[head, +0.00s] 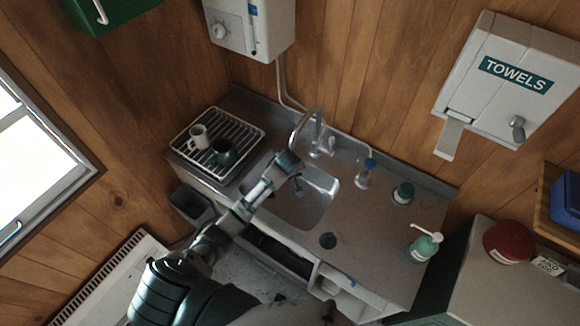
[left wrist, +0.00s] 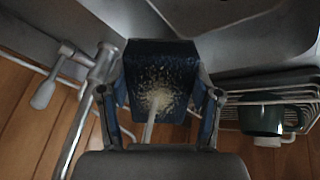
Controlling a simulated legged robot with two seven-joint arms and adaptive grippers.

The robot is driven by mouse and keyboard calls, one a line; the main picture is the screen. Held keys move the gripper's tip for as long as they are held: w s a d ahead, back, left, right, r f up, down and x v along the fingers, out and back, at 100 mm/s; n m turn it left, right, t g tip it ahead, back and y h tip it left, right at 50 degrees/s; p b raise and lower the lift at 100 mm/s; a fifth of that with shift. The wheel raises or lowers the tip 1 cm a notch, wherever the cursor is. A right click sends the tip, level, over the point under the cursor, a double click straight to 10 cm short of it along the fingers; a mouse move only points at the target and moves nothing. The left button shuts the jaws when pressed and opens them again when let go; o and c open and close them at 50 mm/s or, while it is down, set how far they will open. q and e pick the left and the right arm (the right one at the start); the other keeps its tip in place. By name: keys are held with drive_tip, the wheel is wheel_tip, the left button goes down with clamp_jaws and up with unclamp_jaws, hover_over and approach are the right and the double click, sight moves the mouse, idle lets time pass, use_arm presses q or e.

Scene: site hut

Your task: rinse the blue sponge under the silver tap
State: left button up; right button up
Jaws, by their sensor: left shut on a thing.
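My left gripper (head: 291,168) reaches over the steel sink (head: 318,198), with its hand just under the spout of the silver tap (head: 310,118). In the left wrist view, my left gripper (left wrist: 160,112) is shut on the blue sponge (left wrist: 155,58), one finger at each side. A pale stream, which looks like running water, meets the sponge's face and splashes there in a speckled patch. Silver tap parts (left wrist: 90,90) show left of the sponge. In the head view I cannot make out the sponge clearly. My right gripper is not in view.
A wire drying rack (head: 225,128) with a white mug (head: 198,137) and a dark green mug (head: 224,152) stands left of the sink. A clear bottle (head: 364,173), a green jar (head: 403,193) and a pump bottle (head: 425,246) stand right.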

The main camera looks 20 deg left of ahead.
use_arm(q)
drive_tip(key=shift+w+d, duration=0.15)
drive_tip(key=shift+d, duration=0.3)
drive_tip(key=shift+a, duration=0.1)
drive_tip(key=shift+s+a, duration=0.2)
drive_tip(key=shift+a, duration=0.35)
drive_tip(key=shift+d, duration=0.15)
drive_tip(key=shift+w+d, duration=0.2)
drive_tip(key=shift+d, duration=0.25)
drive_tip(key=shift+s, duration=0.1)
drive_tip(key=s+d, duration=0.2)
drive_tip(key=s, duration=0.5)
drive_tip(key=shift+s+d, duration=0.25)
drive_tip(key=shift+d, duration=0.05)
